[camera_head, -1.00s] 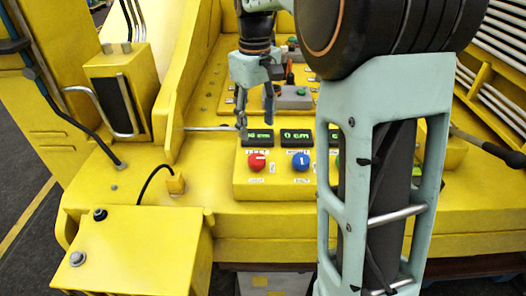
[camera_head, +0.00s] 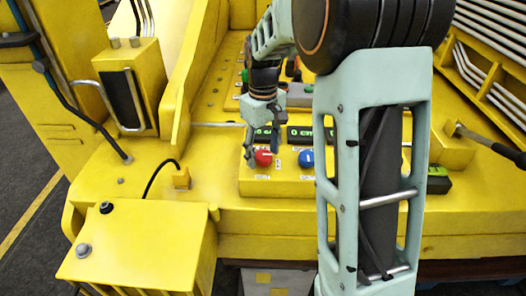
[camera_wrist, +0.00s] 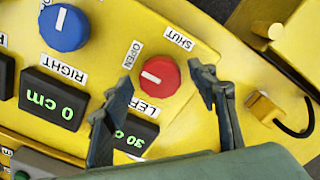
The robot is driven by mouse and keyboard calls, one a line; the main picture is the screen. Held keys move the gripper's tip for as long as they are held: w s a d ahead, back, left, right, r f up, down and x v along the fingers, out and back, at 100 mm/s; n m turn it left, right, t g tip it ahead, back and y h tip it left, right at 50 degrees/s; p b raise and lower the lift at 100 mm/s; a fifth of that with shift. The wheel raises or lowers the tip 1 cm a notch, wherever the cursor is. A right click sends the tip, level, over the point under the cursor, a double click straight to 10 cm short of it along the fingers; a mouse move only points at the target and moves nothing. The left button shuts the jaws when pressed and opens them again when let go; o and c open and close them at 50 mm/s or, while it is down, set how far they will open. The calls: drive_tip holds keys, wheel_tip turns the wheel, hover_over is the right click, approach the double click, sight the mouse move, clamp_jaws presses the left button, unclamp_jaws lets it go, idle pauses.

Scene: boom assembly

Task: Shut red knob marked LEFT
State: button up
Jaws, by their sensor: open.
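The red knob (camera_wrist: 160,77) sits on the yellow panel in the wrist view, with a white pointer line on its left half. Around it are an OPEN label (camera_wrist: 131,54), a SHUT label (camera_wrist: 178,39) and a partly hidden LEFT label (camera_wrist: 138,106). My gripper (camera_wrist: 161,74) is open, with one finger on each side of the knob and visible gaps between. In the head view the red knob (camera_head: 264,158) shows between the fingers of my gripper (camera_head: 263,160). I cannot tell how far the fingertips are above the panel.
A blue knob (camera_wrist: 64,27) with its RIGHT label and a display (camera_wrist: 53,98) reading 0 cm are beside it. Another display (camera_wrist: 127,135) is partly hidden by a finger. A yellow block with a black cable (camera_wrist: 264,108) stands to the right in the wrist view.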

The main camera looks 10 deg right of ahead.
drive_tip(key=c, duration=1.2)
drive_tip(key=shift+o, duration=0.2)
drive_tip(key=shift+m, duration=0.3)
drive_tip(key=m, duration=0.3)
drive_tip(key=shift+m+p, duration=0.35)
drive_tip(key=shift+m, duration=0.05)
drive_tip(key=m, duration=0.4)
drive_tip(key=shift+p, duration=0.3)
drive_tip(key=m, duration=0.5)
drive_tip(key=shift+r+p, duration=0.1)
drive_tip(key=shift+p, duration=0.3)
drive_tip(key=shift+m+p, duration=0.5)
drive_tip(key=shift+m, duration=1.7)
